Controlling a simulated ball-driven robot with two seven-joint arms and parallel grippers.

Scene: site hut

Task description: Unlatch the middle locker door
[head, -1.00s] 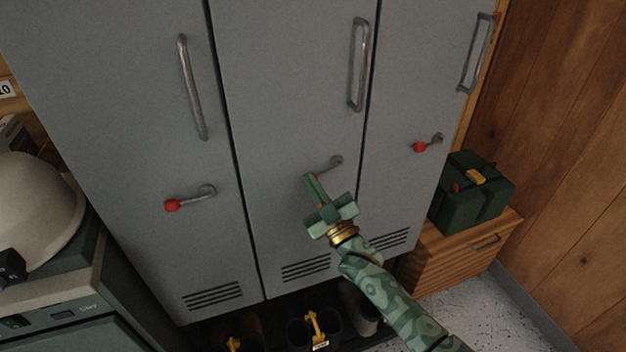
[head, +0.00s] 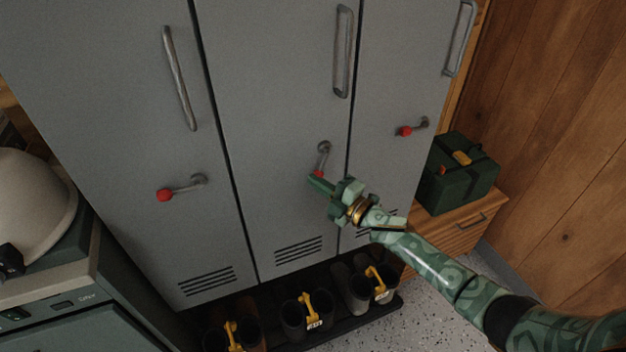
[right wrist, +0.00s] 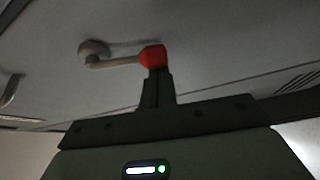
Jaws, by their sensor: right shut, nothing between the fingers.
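The middle locker door (head: 276,100) is grey, with a long metal handle (head: 343,52) at its upper right. Its latch lever (head: 323,158) hangs from a round pivot and points steeply down, slightly left, to a red knob (head: 318,174). My right gripper (head: 314,180) is shut, with its tips at the red knob and nothing between them. In the right wrist view the shut fingers (right wrist: 156,88) meet the red knob (right wrist: 153,56), partly covering its lower side. The latch lever (right wrist: 118,61) runs from it to the pivot. The door sits flush in its frame. My left gripper is out of view.
The left locker's latch knob (head: 164,195) and the right locker's latch knob (head: 405,131) stick out at either side. Boots with yellow tags (head: 304,312) stand on a dark tray below. A green box (head: 457,172) sits on a wooden cabinet at right.

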